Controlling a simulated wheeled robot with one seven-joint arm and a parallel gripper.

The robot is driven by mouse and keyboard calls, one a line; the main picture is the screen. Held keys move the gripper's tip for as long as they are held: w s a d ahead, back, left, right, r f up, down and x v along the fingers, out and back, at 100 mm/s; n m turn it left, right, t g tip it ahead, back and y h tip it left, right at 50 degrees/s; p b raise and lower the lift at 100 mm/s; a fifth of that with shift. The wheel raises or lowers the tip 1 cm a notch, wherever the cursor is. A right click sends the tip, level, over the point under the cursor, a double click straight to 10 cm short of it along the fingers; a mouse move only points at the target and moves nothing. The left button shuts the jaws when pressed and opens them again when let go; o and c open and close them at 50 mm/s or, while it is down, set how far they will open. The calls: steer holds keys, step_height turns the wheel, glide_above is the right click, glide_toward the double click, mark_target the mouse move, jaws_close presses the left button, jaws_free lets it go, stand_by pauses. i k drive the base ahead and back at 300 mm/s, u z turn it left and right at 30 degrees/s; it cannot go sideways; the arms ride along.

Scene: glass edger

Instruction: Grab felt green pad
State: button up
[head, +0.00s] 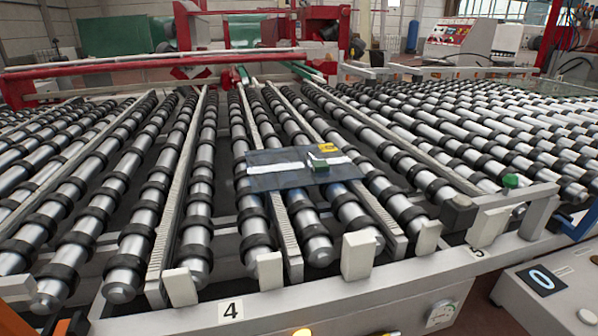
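A small block with a green face and a pale top, which looks like the felt green pad (318,166), lies on a dark, see-through glass sheet (275,180). The sheet rests flat across the rollers near the middle of the head view. A white strip (280,168) runs across the sheet on both sides of the pad. A yellow tag (327,149) is just behind the pad. My gripper cannot be made out in the head view, and nothing is seen touching the pad.
Rows of metal rollers with black rings (345,212) surround the sheet. A pale front rail (330,295) with upright blocks (358,255) stands before them. A green knob (511,181) is at the right. Red machine framing (180,60) is behind. The space above the sheet looks clear.

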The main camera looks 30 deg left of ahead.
mark_target(321, 166)
steer(key=u, duration=0.1)
steer(key=i, duration=1)
steer(key=z, duration=0.1)
